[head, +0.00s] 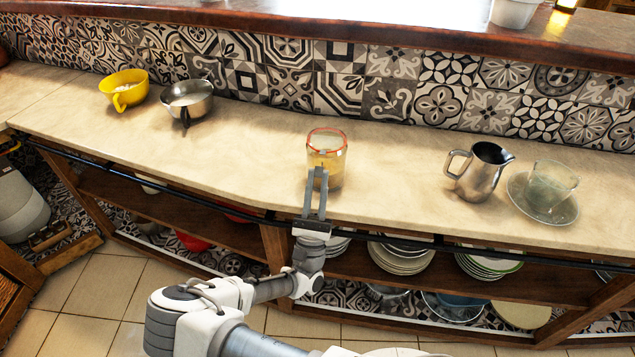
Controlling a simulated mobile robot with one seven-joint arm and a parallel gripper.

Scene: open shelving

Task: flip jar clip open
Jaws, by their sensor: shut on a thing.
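A clear jar (326,149) with an orange-red ring around its top and pale yellowish contents stands upright near the counter's front edge, in the middle of the head view. My gripper (318,174) reaches over the front edge to the jar's near side. Its grey fingers come close together at the tips and are shut on the jar's clip. The clip itself is hidden behind the fingertips and too small to make out. I cannot tell whether the lid is raised.
A yellow bowl (124,91) and a metal pan (187,102) stand at the left. A steel pitcher (480,172) and a glass cup (551,184) on a glass saucer (543,217) stand at the right. The counter (240,150) is clear on both sides of the jar. Plates (398,258) sit on the shelf below.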

